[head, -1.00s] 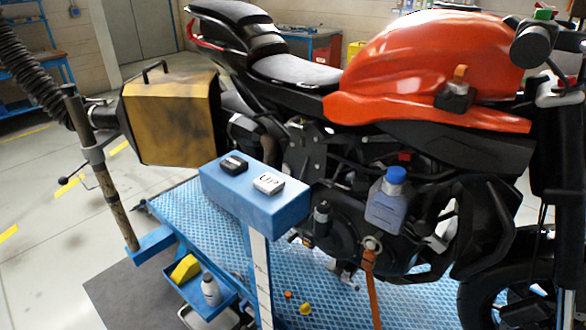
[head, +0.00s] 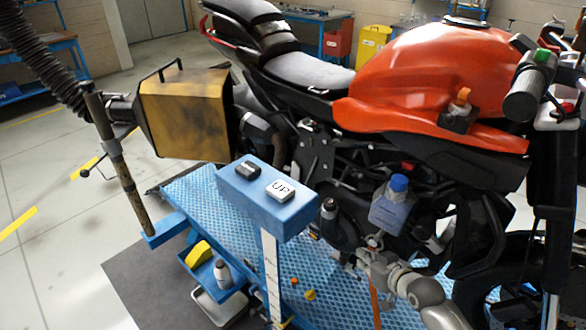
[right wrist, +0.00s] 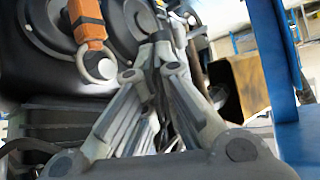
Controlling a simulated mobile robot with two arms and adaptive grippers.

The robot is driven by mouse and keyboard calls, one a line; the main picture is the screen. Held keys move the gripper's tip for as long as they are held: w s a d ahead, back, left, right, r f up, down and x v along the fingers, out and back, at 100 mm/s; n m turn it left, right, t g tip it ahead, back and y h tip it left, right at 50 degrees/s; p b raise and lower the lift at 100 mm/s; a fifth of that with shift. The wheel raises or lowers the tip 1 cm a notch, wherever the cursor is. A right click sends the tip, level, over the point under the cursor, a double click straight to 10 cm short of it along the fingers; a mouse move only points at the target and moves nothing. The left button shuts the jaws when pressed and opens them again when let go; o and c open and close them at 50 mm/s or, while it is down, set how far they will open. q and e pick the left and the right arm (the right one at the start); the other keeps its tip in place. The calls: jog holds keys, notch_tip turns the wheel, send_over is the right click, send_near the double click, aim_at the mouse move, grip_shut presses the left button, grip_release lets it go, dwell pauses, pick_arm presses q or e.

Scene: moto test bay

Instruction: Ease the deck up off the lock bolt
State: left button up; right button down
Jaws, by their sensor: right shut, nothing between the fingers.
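The blue chequered deck (head: 205,200) lies low under the motorcycle. A blue control box (head: 262,203) on a post stands in front of it, with a white UP button (head: 279,190) and a black button (head: 247,170) on top. My right gripper (head: 366,256) is in front of the motorcycle's lower side, right of the box and below the blue-capped bottle. In the right wrist view its fingers (right wrist: 158,42) are together and empty, beside the orange strap's ring (right wrist: 100,66). I cannot make out the lock bolt. My left gripper is out of view.
The red motorcycle (head: 430,75) stands over the deck. A blue-capped bottle (head: 390,205) is close above my right gripper. A tan exhaust hood (head: 185,115) is at left. Small orange and yellow pieces (head: 310,295) lie on the deck.

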aim_at(281, 190)
jog(key=a+r+n+t+y+p, duration=0.1)
jog(key=a+r+y, duration=0.15)
jog(key=r, duration=0.75)
jog(key=a+r+n+y+p, duration=0.1)
jog(key=a+r, duration=0.3)
jog(key=r, duration=0.5)
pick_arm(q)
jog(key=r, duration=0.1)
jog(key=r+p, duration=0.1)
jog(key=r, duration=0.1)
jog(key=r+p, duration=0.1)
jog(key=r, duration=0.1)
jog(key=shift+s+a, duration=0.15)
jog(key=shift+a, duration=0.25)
pick_arm(e)
jog(key=s+a+r+n+y, duration=0.1)
jog(key=s+a+r+n, duration=0.1)
jog(key=r, duration=0.5)
jog(key=s+a+r+n+y, duration=0.2)
jog(key=s+a+r, duration=0.2)
jog(key=r, duration=0.3)
jog(key=shift+s+r+g, duration=0.3)
jog(key=shift+s+g, duration=0.1)
jog(key=shift+s, duration=0.3)
jog(key=shift+w, duration=0.1)
